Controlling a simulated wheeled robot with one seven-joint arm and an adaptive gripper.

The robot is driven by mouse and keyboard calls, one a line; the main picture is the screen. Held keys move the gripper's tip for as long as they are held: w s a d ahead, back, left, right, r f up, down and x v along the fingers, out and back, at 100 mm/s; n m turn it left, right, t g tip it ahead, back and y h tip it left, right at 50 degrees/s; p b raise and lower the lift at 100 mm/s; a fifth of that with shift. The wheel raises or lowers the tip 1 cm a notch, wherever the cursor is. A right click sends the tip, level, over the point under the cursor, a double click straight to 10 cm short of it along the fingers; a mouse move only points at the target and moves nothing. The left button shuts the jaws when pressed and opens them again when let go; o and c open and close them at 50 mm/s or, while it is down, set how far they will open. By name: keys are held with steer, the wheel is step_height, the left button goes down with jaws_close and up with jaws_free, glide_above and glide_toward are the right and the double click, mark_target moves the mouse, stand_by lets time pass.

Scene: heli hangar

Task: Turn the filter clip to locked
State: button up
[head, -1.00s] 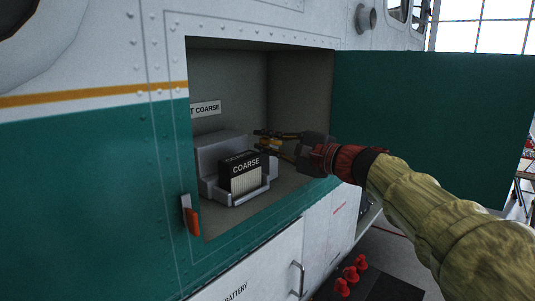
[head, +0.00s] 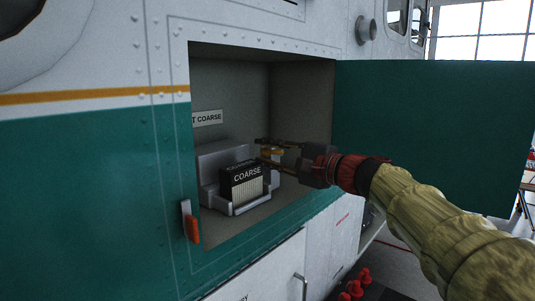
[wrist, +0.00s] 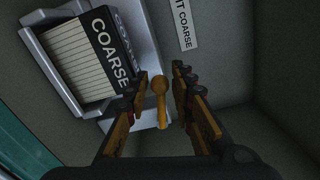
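A black-framed filter labelled COARSE (head: 246,180) with a pale pleated face sits in a grey holder (head: 211,180) inside the open bay. It also shows in the wrist view (wrist: 85,55) at upper left. A small yellow clip (wrist: 160,98) with a rounded end stands beside the holder; in the head view its yellow part (head: 274,153) is partly hidden by my fingers. My gripper (head: 262,150) is open, its fingers on either side of the clip. In the wrist view the gripper (wrist: 159,74) shows visible gaps between the clip and both fingers.
The bay door (head: 430,135) stands open at the right, behind my arm. An orange-tipped latch (head: 192,225) is on the bay's left edge. A label ending in COARSE (head: 207,118) is on the bay's back wall. Red knobs (head: 350,290) sit low in front.

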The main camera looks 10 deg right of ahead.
steer(key=shift+o, duration=1)
steer(key=shift+s+d, duration=0.1)
steer(key=v, duration=0.7)
steer(key=shift+s+d, duration=0.2)
steer(key=shift+s, duration=0.1)
